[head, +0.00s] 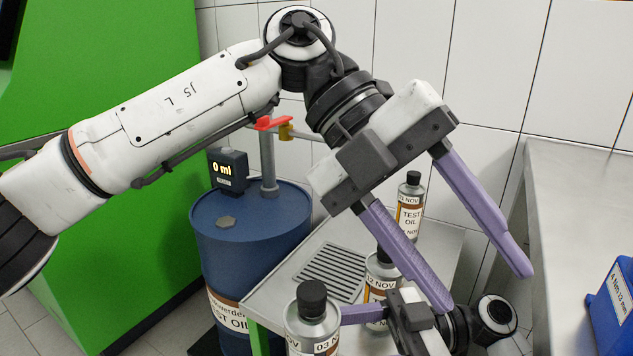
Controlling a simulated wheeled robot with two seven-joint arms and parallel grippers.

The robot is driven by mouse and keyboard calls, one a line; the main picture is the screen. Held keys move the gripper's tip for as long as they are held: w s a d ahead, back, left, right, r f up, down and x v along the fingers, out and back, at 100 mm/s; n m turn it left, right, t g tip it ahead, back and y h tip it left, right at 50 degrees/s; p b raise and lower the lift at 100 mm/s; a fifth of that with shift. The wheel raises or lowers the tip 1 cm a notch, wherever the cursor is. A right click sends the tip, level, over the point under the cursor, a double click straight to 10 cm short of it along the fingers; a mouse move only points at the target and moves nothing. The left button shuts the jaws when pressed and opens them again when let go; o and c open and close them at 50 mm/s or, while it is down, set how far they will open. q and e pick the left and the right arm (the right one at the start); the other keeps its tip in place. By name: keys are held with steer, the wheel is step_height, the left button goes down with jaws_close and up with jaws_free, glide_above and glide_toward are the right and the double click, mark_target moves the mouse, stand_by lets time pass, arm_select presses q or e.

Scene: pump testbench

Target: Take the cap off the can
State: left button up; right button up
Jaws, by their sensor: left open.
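Three silver cans with black caps stand on the metal bench. The front can (312,335), labelled 03 NOV, has its black cap (312,298) on. The middle can (376,287) is partly hidden behind my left gripper's finger. The back can (410,212), labelled TEST OIL, is also capped. My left gripper (483,288) is open and empty, its two purple fingers spread wide, above and right of the cans. My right gripper (350,314) is low, with one purple finger reaching to the right side of the front can; its other finger and any grip are hidden.
A blue oil drum (250,240) with a 0 ml meter (228,170) and red-handled tap (273,123) stands left of the bench (285,290). A drain grate (332,272) lies behind the front can. A steel table (570,200) and blue box (612,305) are at right.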

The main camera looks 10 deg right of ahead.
arm_select(q)
steer(key=w+a+n+t+y, duration=0.2)
steer(key=w+a+t+y, duration=0.2)
steer(key=a, duration=0.1)
step_height(320, 180, up, 3)
steer(key=n+t+y, duration=0.2)
steer(key=t+y, duration=0.1)
glide_above(318, 288)
step_height(318, 288, down, 11)
steer(key=shift+a+r, duration=0.1)
jaws_close()
steer(key=shift+r, duration=0.1)
steer(key=shift+r, duration=0.15)
stand_by(0.4)
steer(key=shift+r, duration=0.95)
